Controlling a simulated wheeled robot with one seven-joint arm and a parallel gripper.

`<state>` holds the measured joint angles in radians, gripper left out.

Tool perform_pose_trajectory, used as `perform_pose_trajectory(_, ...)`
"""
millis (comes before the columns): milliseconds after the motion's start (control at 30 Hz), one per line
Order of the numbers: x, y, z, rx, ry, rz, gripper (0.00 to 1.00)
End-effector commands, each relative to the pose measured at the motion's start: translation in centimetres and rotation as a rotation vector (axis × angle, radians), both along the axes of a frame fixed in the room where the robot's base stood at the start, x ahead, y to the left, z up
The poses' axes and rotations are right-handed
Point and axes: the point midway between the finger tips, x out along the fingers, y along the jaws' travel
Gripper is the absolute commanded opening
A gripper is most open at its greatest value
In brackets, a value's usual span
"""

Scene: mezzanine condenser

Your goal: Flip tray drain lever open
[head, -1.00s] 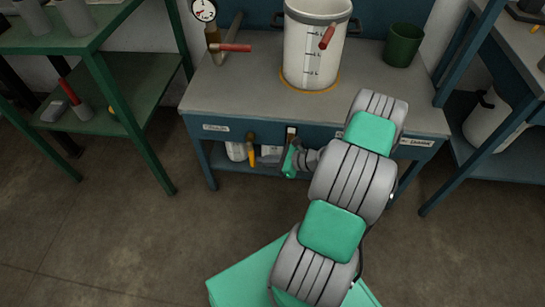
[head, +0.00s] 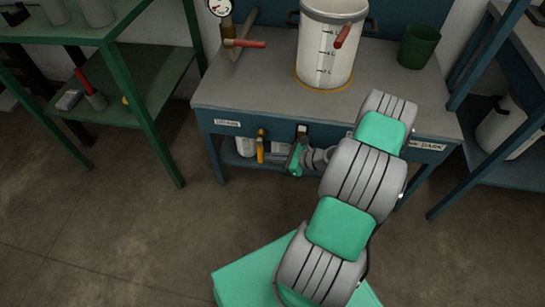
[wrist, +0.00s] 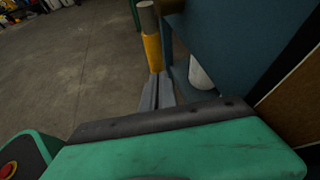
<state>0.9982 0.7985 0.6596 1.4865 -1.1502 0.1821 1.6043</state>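A yellow-handled lever (head: 260,150) hangs down from a brass valve (head: 261,134) below the front edge of the bench; I take it for the tray drain lever. The wrist view shows its yellow sleeve (wrist: 152,50) near the top centre, hanging roughly upright with a grey part above. My gripper (head: 270,157) is low in front of the bench, just right of the lever, pointing left at it. In the wrist view my fingers (wrist: 158,76) lie close together, with nothing visible between them. Their tips are by the lever's lower end; whether they touch is unclear.
The blue bench front (wrist: 225,45) runs close along the right of my gripper. White containers (head: 247,146) stand on the shelf behind the lever. A red-handled valve (head: 245,43), a white pot (head: 327,50) and a green cup (head: 418,46) are on top. Floor to the left is clear.

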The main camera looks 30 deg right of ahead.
Motion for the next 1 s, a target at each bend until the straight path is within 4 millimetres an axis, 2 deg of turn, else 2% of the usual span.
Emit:
perform_pose_trajectory(67, -0.6, -0.1, -0.2, 0.007, 0.004, 0.007, 0.00)
perform_pose_trajectory(200, -1.9, -1.8, -0.1, 0.003, 0.001, 0.010, 0.00)
perform_pose_trajectory(500, -7.4, -6.7, -0.1, 0.002, 0.002, 0.009, 0.00)
perform_pose_trajectory(600, -8.5, -7.8, -0.2, 0.001, 0.001, 0.009, 0.00)
perform_pose_trajectory(733, -9.3, -8.3, -0.2, 0.000, 0.001, 0.013, 0.00)
perform_pose_trajectory(1000, -9.4, -8.4, -0.3, 0.000, 0.001, 0.015, 0.00)
